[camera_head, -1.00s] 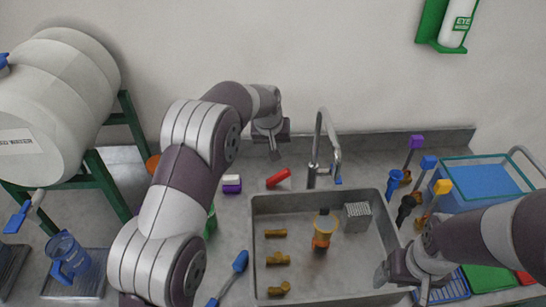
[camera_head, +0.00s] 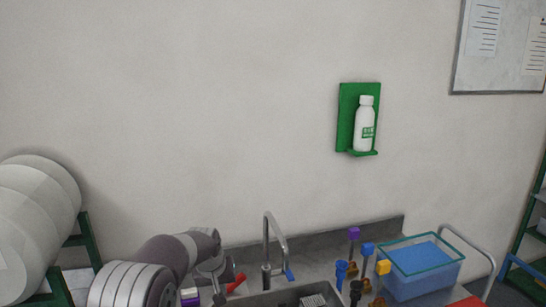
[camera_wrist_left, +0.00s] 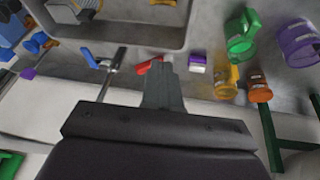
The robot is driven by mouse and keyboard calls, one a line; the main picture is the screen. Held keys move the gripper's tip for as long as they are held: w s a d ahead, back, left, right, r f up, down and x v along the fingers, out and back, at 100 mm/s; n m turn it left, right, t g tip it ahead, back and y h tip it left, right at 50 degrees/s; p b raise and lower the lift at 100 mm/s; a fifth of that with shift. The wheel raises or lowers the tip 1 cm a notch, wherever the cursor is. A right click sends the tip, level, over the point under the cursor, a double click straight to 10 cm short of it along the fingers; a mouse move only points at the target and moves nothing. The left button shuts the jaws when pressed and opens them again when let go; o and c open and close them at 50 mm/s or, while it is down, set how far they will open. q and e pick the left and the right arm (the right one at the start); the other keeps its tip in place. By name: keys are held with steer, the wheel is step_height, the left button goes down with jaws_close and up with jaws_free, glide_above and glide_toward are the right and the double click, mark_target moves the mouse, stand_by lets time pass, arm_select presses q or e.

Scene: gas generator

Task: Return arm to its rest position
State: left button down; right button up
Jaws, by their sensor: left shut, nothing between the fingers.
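My left arm (camera_head: 135,285) comes in at the bottom left, and its grey and purple links stand in front of the counter. My left gripper (camera_head: 218,290) shows beside the sink, partly cut off by the lower edge. In the left wrist view my left gripper (camera_wrist_left: 165,75) has its fingers together with nothing held, above the counter. A red object (camera_wrist_left: 148,66) shows near the fingertips; I cannot tell how far below them it lies. My right arm is out of view.
The faucet (camera_head: 267,245) rises behind the sink (camera_head: 265,298). A blue bin (camera_head: 425,265) and several colored-top tools stand at right. A white tank (camera_head: 35,220) on a green stand is at left.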

arm_select(q)
steer(key=s+a+f+m+g, duration=0.1)
steer(key=s+a, duration=0.1)
steer(key=s, duration=1.4)
steer(key=s+a+f+g, duration=0.1)
steer(key=s+a, duration=0.1)
steer(key=s, duration=1.4)
steer(key=shift+a+m+g+y, duration=0.3)
steer(key=shift+a+m+g, duration=0.1)
